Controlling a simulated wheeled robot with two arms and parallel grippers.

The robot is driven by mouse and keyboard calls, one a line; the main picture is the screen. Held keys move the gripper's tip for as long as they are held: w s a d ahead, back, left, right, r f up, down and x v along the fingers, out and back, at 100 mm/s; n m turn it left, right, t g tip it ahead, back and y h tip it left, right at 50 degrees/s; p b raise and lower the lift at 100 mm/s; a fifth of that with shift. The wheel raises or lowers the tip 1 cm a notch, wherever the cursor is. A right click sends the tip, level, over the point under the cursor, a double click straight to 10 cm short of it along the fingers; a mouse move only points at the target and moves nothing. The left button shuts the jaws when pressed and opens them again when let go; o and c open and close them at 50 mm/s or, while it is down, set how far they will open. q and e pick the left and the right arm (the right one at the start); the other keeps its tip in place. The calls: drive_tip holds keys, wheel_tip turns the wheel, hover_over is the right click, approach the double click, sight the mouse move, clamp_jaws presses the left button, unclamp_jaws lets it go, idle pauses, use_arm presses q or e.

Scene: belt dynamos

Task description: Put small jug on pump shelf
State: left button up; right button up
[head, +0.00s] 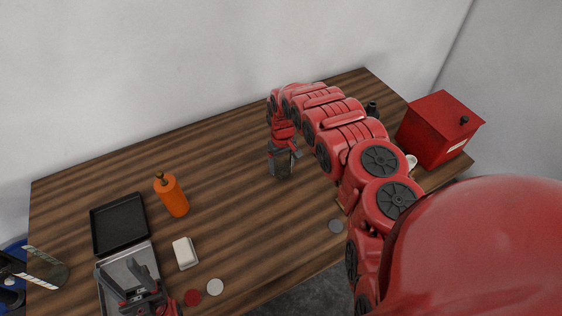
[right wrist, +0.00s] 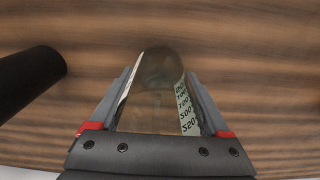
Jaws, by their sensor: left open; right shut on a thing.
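My right gripper (head: 284,162) is over the middle of the wooden table, fingers pointing down. In the right wrist view its fingers (right wrist: 160,100) are shut on a clear, see-through vessel with printed scale marks, which I take as the small jug (right wrist: 162,75). Its rounded end shows against the wood; I cannot tell whether it touches the table. In the head view it is mostly hidden by the gripper. My left gripper (head: 128,279) is open and empty at the lower left, above the grey tray. I cannot make out a pump shelf in these views.
An orange bottle (head: 171,195), a black tray (head: 119,224), a grey tray (head: 128,262) and a white block (head: 185,253) are on the left. A red box (head: 437,128) stands at the right. A black cylinder (right wrist: 28,82) is beside my right gripper. The table's back middle is clear.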

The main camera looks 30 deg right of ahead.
drive_tip(key=shift+s+d, duration=0.1)
drive_tip(key=shift+s, duration=0.05)
drive_tip(key=shift+d+f, duration=0.1)
drive_tip(key=shift+f, duration=0.15)
drive_tip(key=o, duration=1.5)
drive_tip(key=shift+o, duration=0.4)
drive_tip(key=shift+w, duration=0.25)
